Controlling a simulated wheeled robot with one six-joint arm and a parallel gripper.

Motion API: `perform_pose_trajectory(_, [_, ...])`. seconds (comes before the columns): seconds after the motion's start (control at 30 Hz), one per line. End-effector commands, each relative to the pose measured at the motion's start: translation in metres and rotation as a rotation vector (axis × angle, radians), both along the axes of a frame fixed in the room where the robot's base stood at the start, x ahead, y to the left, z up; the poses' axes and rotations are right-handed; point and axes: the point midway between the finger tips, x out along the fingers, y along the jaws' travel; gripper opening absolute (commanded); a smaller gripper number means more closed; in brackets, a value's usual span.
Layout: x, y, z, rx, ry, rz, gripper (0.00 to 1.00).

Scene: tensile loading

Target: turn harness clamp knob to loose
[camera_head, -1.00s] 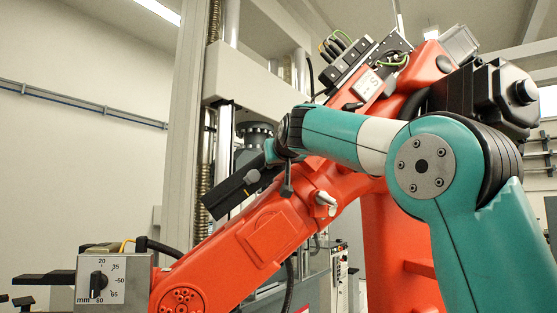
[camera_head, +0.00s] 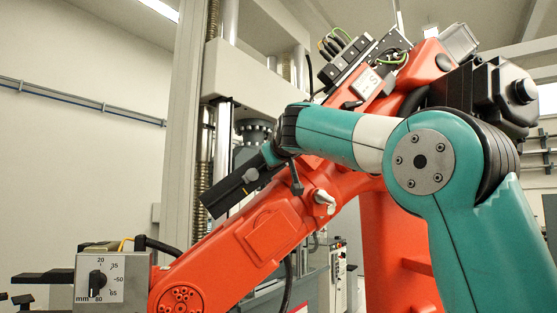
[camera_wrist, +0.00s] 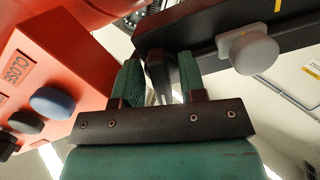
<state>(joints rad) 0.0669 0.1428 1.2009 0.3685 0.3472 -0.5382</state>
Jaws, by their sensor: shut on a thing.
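In the wrist view, my gripper (camera_wrist: 160,62) has its two green fingers shut on a dark, tapered part, which I take to be the harness clamp knob (camera_wrist: 157,76). The fingers touch it on both sides, and no marking of its setting can be read. In the head view, my gripper (camera_head: 271,153) is small, beside the upper end of a black bar (camera_head: 226,197) in front of the test frame. The held knob is hidden there.
A pale grey knob (camera_wrist: 250,50) sits on the black bar, right of my fingers. An orange panel marked CLOSE with a blue button (camera_wrist: 52,102) is close on the left. A grey box with a mm dial (camera_head: 97,283) stands lower left. The orange robot arm (camera_head: 265,235) lies behind my arm.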

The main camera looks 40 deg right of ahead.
Motion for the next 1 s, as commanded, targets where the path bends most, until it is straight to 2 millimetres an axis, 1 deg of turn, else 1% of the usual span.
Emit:
perform_pose_trajectory(0.07, [0.000, 0.001, 0.001, -0.001, -0.003, 0.001, 0.14])
perform_pose_trajectory(0.1, [0.000, 0.001, 0.001, 0.000, -0.003, 0.001, 0.40])
perform_pose_trajectory(0.13, [0.000, 0.001, 0.001, 0.000, -0.003, 0.001, 0.43])
perform_pose_trajectory(0.4, [-0.001, 0.001, 0.000, 0.000, -0.002, 0.001, 0.43])
perform_pose_trajectory(0.53, [-0.009, 0.005, 0.000, 0.001, -0.002, 0.003, 0.43])
perform_pose_trajectory(0.67, [-0.031, 0.015, 0.002, 0.001, -0.006, 0.004, 0.43])
perform_pose_trajectory(1.0, [-0.110, 0.050, 0.014, 0.003, -0.006, 0.008, 0.43])
